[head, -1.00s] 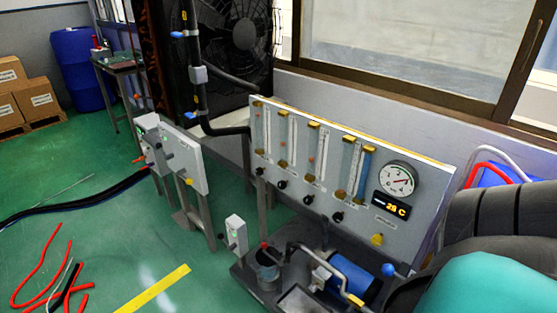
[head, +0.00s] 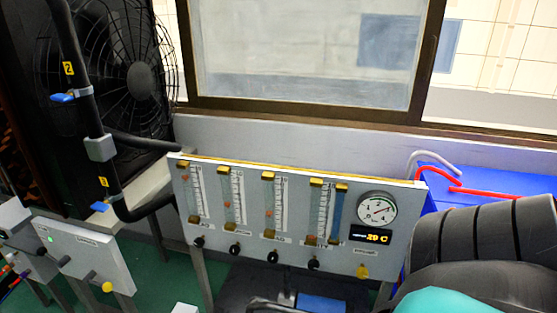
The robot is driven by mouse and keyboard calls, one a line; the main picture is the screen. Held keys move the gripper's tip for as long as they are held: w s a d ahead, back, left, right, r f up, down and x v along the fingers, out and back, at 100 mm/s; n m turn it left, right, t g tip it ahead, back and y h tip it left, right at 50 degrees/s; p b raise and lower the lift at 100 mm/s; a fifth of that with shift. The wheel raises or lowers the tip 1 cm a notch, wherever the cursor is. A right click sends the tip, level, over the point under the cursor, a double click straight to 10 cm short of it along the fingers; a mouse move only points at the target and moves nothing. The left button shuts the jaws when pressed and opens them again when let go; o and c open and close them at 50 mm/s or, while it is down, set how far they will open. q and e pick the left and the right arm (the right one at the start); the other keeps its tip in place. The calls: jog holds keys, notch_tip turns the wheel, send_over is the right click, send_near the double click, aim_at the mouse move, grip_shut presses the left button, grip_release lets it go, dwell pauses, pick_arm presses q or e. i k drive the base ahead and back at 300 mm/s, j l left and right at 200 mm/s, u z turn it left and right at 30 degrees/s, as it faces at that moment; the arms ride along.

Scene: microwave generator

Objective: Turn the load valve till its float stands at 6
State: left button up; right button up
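A white panel (head: 215,271) stands below the window and carries several upright flow tubes with scales. Black valve knobs sit under the tubes: the first (head: 198,242), second (head: 234,249), third (head: 272,257) and rightmost (head: 313,264). The labels and scale numbers are too small to read, so I cannot tell which knob is the load valve or where its float stands. Small reddish marks show in some tubes, such as the third tube (head: 268,205). Neither of my grippers is in view; only a dark and teal part of my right arm shows at lower right.
A round gauge (head: 376,209), a 29 C display (head: 371,236) and a yellow knob (head: 362,271) are at the panel's right. A smaller white panel (head: 85,256) stands at lower left. A caged fan (head: 135,70) and black pipe are behind left. A blue box (head: 465,185) stands at right.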

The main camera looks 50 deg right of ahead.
aim_at(273, 258)
jog(key=i+j+z, duration=0.15)
jog(key=z, duration=0.2)
jog(key=i+j+z, duration=0.2)
jog(key=z, duration=0.15)
jog(key=i+j+z, duration=0.1)
jog(key=z, duration=0.25)
jog(key=i+j+z, duration=0.2)
jog(key=j+z, duration=0.2)
jog(key=i+j+z, duration=0.15)
jog(key=j+z, duration=0.2)
jog(key=i+j+z, duration=0.25)
jog(key=i+j, duration=0.05)
jog(key=i, duration=0.05)
